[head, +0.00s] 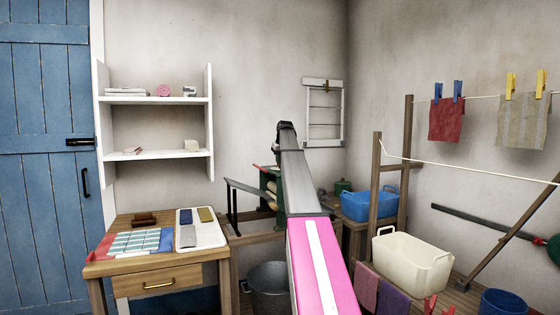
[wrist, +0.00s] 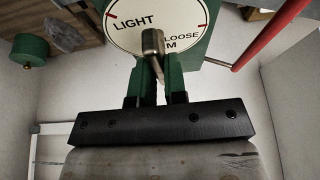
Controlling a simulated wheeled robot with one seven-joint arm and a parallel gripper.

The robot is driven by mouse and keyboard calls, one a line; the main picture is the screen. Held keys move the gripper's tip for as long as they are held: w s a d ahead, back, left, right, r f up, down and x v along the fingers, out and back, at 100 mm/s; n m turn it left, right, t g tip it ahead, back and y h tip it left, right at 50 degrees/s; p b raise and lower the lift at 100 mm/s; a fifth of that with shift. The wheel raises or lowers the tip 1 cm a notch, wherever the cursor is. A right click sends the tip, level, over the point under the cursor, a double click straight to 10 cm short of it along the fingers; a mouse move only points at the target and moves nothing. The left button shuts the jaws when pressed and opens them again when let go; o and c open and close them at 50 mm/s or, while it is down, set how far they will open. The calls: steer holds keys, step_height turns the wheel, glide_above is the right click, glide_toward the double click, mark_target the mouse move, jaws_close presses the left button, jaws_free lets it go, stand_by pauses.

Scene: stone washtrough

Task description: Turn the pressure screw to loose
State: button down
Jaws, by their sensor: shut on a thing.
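The pressure screw (wrist: 152,42) shows in the wrist view as a grey metal bar in front of a round cream dial (wrist: 128,24). Red marks sit at the dial's edge. My gripper (wrist: 153,66) is shut on the screw's bar, its fingers on either side. Which mark the screw points to I cannot tell. In the head view the green wringer frame (head: 268,181) with pale rollers is partly behind my arm, which hides the screw and my gripper.
A red rod (wrist: 268,38) slants close on the right in the wrist view.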

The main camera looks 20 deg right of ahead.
steer(key=m+h, duration=0.1)
steer(key=m, duration=0.2)
steer(key=m+h, duration=0.1)
steer(key=m, duration=0.2)
steer(key=shift+a+g+h, duration=0.1)
steer(key=shift+g+h, duration=0.2)
steer(key=m+g, duration=0.1)
steer(key=m, duration=0.2)
steer(key=m+g+h, duration=0.1)
steer(key=m, duration=0.2)
steer(key=shift+w+m, duration=0.15)
steer(key=shift+m, duration=0.25)
steer(key=m+g, duration=0.1)
steer(key=m, duration=0.2)
steer(key=m+g+h, duration=0.1)
steer(key=m, duration=0.2)
steer(key=shift+w, duration=0.1)
steer(key=m+g, duration=0.1)
steer(key=m, duration=0.2)
steer(key=m+g, duration=0.1)
steer(key=m, duration=0.2)
steer(key=shift+y, duration=0.4)
steer(key=shift+m+g, duration=0.3)
steer(key=c, duration=1.2)
jaws_free()
steer(key=shift+o, duration=0.2)
